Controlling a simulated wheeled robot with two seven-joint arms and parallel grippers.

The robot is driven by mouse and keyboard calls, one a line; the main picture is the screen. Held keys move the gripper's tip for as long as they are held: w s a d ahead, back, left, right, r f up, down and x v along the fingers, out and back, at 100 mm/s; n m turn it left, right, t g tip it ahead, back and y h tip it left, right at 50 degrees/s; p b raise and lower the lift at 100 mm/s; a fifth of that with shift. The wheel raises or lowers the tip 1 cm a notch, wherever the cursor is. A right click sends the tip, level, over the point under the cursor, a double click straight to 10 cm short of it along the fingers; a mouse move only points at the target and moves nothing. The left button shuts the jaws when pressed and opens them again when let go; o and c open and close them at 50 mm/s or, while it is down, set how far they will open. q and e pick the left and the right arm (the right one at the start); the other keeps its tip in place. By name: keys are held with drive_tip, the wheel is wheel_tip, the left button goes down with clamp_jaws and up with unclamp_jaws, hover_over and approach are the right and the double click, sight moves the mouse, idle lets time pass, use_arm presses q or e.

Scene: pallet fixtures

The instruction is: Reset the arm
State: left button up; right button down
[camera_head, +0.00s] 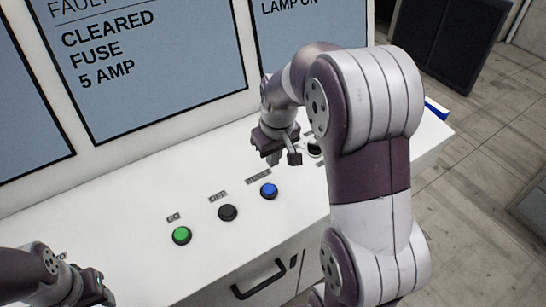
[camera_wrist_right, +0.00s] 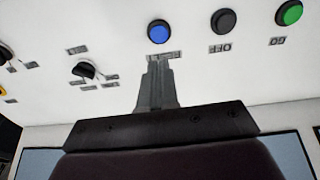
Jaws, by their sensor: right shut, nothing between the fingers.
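My right arm (camera_head: 372,185) reaches over the white console from the right side of the head view. It bends back toward the panel. My right gripper (camera_head: 273,160) hangs above the console top, behind the blue button (camera_head: 269,190). In the right wrist view the right gripper (camera_wrist_right: 158,65) shows its fingers together and empty, with the tips just beside the blue button (camera_wrist_right: 158,32). I cannot tell whether they touch the surface. My left gripper (camera_head: 100,290) shows partly at the lower left; its fingers are not clear.
A green button (camera_head: 181,235) and a black button (camera_head: 228,212) sit left of the blue one. A black rotary knob (camera_wrist_right: 84,70) shows in the wrist view. Label panels (camera_head: 150,60) stand behind the console. A drawer handle (camera_head: 258,278) is on its front. Floor (camera_head: 490,150) lies open at right.

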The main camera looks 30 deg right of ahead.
drive_tip(key=shift+w, duration=0.1)
idle(0.4)
use_arm(q)
wheel_tip(320, 180, down, 10)
drive_tip(key=b, duration=0.9)
drive_tip(key=shift+s+a+r+b, duration=0.1)
drive_tip(key=shift+r+b, duration=0.05)
drive_tip(key=shift+b, duration=0.15)
use_arm(e)
drive_tip(key=shift+m+g, duration=0.3)
drive_tip(key=shift+m, duration=0.2)
drive_tip(key=s+a+f, duration=0.2)
drive_tip(key=s+f, duration=0.2)
drive_tip(key=s+a+f, duration=0.3)
drive_tip(key=s+f, duration=0.2)
drive_tip(key=s+a+f, duration=0.2)
drive_tip(key=s+f, duration=0.3)
drive_tip(key=shift+a+f, duration=0.2)
drive_tip(key=shift+a, duration=0.15)
drive_tip(key=shift+w+a, duration=0.1)
drive_tip(key=shift+w, duration=0.15)
